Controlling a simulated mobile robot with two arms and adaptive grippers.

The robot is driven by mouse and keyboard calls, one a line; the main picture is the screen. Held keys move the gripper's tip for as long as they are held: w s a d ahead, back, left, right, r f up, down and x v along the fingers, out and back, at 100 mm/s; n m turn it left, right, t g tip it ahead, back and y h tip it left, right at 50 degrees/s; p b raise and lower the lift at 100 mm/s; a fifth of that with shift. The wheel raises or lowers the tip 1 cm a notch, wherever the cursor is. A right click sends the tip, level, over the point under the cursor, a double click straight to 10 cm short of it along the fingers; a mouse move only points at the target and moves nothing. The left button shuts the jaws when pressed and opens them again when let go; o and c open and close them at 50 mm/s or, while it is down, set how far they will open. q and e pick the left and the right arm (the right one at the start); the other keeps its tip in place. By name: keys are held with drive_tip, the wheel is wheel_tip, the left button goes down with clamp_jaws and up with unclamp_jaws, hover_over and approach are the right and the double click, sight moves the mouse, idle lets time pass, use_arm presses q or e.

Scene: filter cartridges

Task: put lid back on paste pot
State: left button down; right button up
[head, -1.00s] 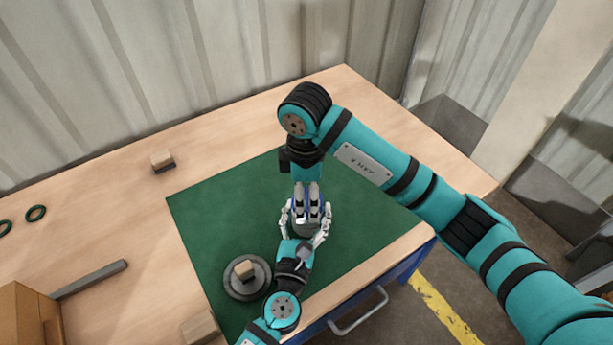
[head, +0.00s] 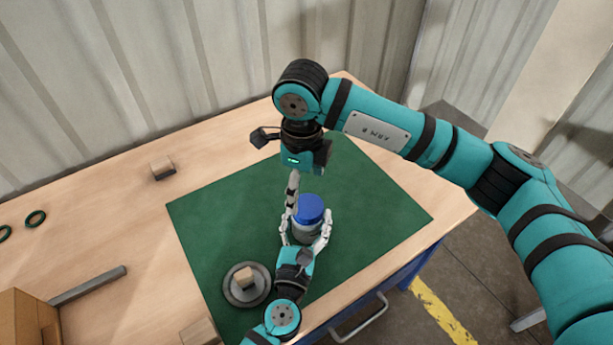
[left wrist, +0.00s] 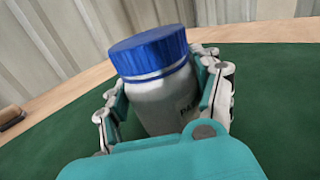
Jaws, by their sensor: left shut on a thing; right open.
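The paste pot (head: 303,233) is a grey-white jar standing upright on the green mat (head: 370,205). The blue lid (head: 310,208) sits on top of it, and both also show in the left wrist view, the pot (left wrist: 165,103) below the lid (left wrist: 148,50). The lid looks level with the pot's rim; I cannot tell whether it is tight. My left gripper (head: 306,238) is shut around the pot's body, one finger on each side.
A round grey dish (head: 262,292) with a small wooden block stands on the mat's lower left. Another block (head: 162,167), green rings (head: 36,218), a grey bar (head: 90,284) and a cardboard box (head: 25,318) lie leftward on the bench. The mat's right side is clear.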

sight(307, 205)
use_arm(q)
drive_tip(key=shift+s+d+f, duration=0.15)
drive_tip(key=shift+d, duration=0.05)
use_arm(e)
drive_tip(key=n, duration=0.5)
drive_tip(key=r+n, duration=0.1)
drive_tip(key=n, duration=0.2)
drive_tip(key=shift+d, duration=0.2)
drive_tip(key=n, duration=0.4)
drive_tip(key=shift+s+d+r, duration=0.1)
drive_tip(key=shift+r, duration=0.2)
drive_tip(key=n, duration=0.3)
drive_tip(key=shift+s+d+r, duration=0.1)
drive_tip(key=shift+r, duration=0.1)
drive_tip(key=shift+f, duration=4.05)
